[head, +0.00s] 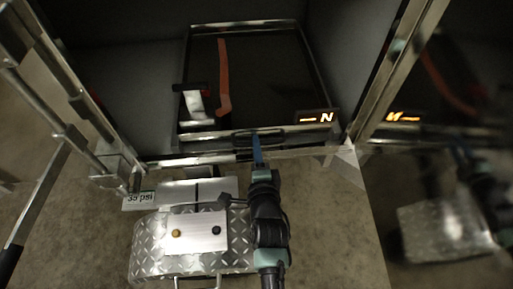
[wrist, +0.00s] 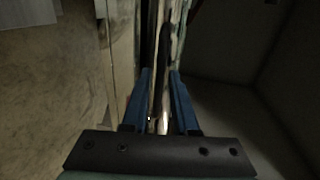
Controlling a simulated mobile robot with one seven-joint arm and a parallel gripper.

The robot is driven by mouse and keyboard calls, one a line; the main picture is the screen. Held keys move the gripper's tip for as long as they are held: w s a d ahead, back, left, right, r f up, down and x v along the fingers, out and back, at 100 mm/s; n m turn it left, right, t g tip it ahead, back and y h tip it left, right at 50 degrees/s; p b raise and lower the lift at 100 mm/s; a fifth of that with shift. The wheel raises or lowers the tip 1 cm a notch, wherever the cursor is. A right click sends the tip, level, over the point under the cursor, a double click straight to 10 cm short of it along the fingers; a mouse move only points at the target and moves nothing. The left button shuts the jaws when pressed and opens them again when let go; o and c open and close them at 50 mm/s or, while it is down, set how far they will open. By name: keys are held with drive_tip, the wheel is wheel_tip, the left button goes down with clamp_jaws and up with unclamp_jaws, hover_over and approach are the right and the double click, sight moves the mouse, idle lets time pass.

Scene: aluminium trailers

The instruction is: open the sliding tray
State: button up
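The sliding tray (head: 268,70) is a dark flat panel with a bright metal rim, lying inside the trailer compartment in the upper middle of the head view. A handle (head: 273,131) shows on its front edge. My gripper (head: 256,140) reaches up to this front edge, by the handle. In the wrist view, the two blue fingers of my gripper (wrist: 161,75) stand apart, with a narrow metal bar (wrist: 163,55) running between them. Whether the fingers touch the bar is hard to tell. Part of the handle is hidden by my gripper.
A metal door frame (head: 385,70) with a dark reflective panel stands to the right. Metal rails and hinges (head: 70,135) stand to the left. A fender of diamond plate (head: 150,255) with a "35 psi" label (head: 140,199) lies in front. An orange strip (head: 223,75) lies on the tray.

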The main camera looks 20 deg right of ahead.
drive_tip(key=shift+c, duration=0.2)
clamp_jaws()
idle(1.1)
